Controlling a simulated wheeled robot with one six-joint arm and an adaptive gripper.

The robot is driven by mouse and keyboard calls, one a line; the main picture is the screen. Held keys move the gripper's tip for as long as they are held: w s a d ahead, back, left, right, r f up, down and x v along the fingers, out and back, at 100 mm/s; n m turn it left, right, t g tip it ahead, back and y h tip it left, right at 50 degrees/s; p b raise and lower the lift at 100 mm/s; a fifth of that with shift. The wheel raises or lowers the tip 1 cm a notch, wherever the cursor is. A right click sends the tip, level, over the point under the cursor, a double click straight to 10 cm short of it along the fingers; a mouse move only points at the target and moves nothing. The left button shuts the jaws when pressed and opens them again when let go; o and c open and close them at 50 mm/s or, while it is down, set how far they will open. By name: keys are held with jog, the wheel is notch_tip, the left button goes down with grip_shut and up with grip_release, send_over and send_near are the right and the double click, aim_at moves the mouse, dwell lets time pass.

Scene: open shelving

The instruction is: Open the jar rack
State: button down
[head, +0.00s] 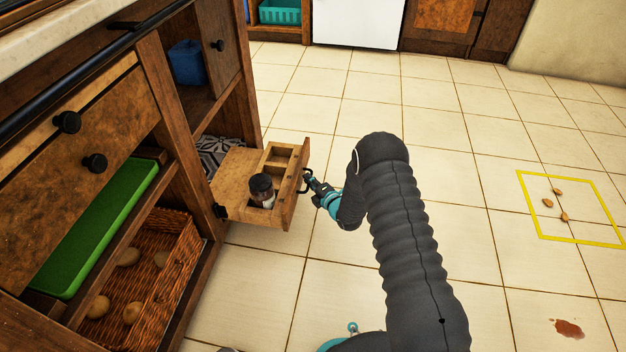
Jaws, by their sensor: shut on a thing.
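The jar rack (240,166) is a wooden pull-out drawer low in the cabinet. It stands pulled out over the floor, with its compartments showing. A small jar with a dark lid (262,188) stands in a front compartment; the compartments behind it look empty. The rack's front panel (293,200) carries a dark handle (306,180). My gripper (310,182) is at the handle, shut on it, coming from the right. The fingertips are small and partly merge with the dark handle.
A wicker basket (172,262) with several round things and a green tray (98,232) sit on the cabinet's left shelves. A blue bin (186,63) stands on an upper shelf.

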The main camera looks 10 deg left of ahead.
jog(key=c, duration=1.2)
grip_release()
jog(key=shift+d, duration=0.1)
jog(key=v, duration=1.2)
jog(key=shift+f, duration=0.1)
